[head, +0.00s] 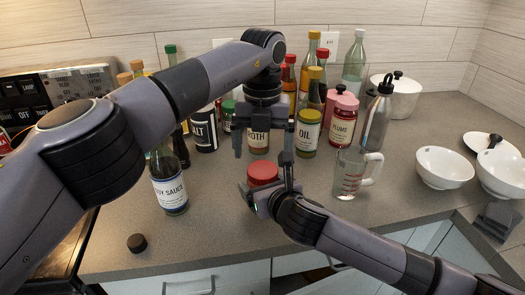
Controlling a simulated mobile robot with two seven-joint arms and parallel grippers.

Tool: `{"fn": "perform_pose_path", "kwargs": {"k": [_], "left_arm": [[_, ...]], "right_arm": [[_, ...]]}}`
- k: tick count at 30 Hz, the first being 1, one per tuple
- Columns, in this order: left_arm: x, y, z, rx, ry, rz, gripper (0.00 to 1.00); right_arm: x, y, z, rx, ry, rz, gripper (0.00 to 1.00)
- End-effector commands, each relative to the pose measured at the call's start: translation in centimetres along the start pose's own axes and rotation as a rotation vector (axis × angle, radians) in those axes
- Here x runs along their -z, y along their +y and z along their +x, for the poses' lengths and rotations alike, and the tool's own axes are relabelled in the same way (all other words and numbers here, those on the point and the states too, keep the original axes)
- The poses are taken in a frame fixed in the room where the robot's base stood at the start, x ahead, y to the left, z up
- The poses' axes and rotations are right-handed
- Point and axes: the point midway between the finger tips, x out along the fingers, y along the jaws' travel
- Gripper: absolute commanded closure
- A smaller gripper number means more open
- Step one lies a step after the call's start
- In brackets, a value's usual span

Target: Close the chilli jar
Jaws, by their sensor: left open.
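A red lid or red-topped jar (262,174), which may be the chilli jar, is at the middle of the counter. Its label and lower body are hidden, so I cannot tell whether the lid sits on a jar. My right gripper (267,190) is right against it, with one finger at its right side and another part in front. I cannot tell if the fingers are closed on it. My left gripper (263,152) points down just above and behind the red top, its two fingers spread apart with nothing seen between them.
A soy sauce bottle (168,188) and a small black cap (137,243) are at left. Several bottles and jars, including an oil jar (307,135) and a plums jar (342,125), stand behind. A measuring cup (352,177) is close on the right, with white bowls (443,168) beyond.

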Motion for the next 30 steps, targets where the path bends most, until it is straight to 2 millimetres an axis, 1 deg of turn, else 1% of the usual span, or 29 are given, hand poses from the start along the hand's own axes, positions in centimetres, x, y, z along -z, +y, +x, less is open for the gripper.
{"fn": "perform_pose_path", "kwargs": {"k": [1,2,5,8,15,21,24,30], "left_arm": [[0.0,0.0,0.0,0.0,0.0,0.0,0.06],[0.0,0.0,0.0,0.0,0.0,0.0,0.1],[0.0,0.0,-0.1,0.0,0.0,-0.016,0.1],[0.0,-0.1,-0.5,0.002,-0.002,-0.082,0.1],[-0.1,0.0,-2.0,0.003,-0.003,-0.397,0.1],[0.0,0.0,-3.0,0.002,0.0,-0.602,0.1],[0.0,0.0,-3.2,0.002,0.0,-0.653,0.1],[0.0,0.0,-3.2,0.001,0.0,-0.671,0.1]], "right_arm": [[0.1,0.0,0.0,0.001,0.002,-0.001,1.0],[0.1,0.0,0.0,0.001,0.002,-0.001,1.0],[0.1,0.0,0.0,0.001,0.002,-0.001,1.0],[0.1,0.0,0.0,0.001,0.002,-0.001,1.0],[0.1,0.0,0.0,0.001,0.002,-0.001,1.0],[0.1,0.0,0.0,0.001,0.002,-0.001,1.0],[0.1,0.0,0.0,0.001,0.002,-0.001,1.0],[0.1,0.0,0.0,0.001,0.002,-0.001,1.0]]}}
